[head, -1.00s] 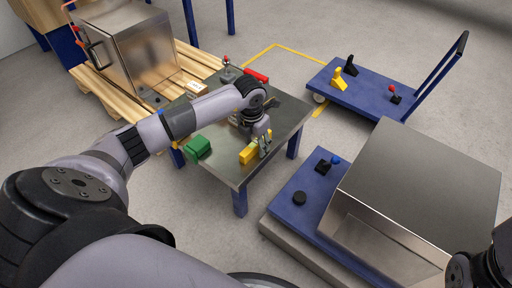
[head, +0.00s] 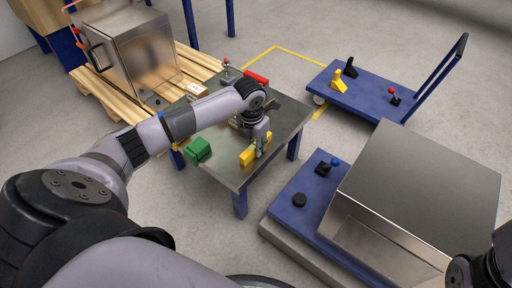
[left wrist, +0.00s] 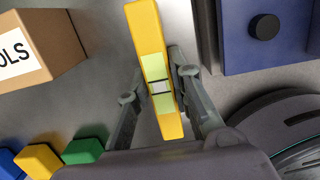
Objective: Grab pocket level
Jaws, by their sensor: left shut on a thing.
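The pocket level is a yellow bar with a pale green vial window. It shows in the left wrist view (left wrist: 146,28) and at the near side of the steel-topped table (head: 223,172) in the head view (head: 247,157). My left gripper (head: 258,152) is shut on the level, with one finger on each side of it in the left wrist view (left wrist: 160,92). The level's underside and its exact contact with the tabletop are hidden. At the lower right of the head view only dark parts of my right arm show, and its fingers are not visible.
A green block (head: 198,149) sits at the table's left edge and a red object (head: 256,77) at its far edge. A blue platform with a steel box (head: 420,180) stands at right. A blue cart (head: 365,95) stands behind. Grey floor is clear between them.

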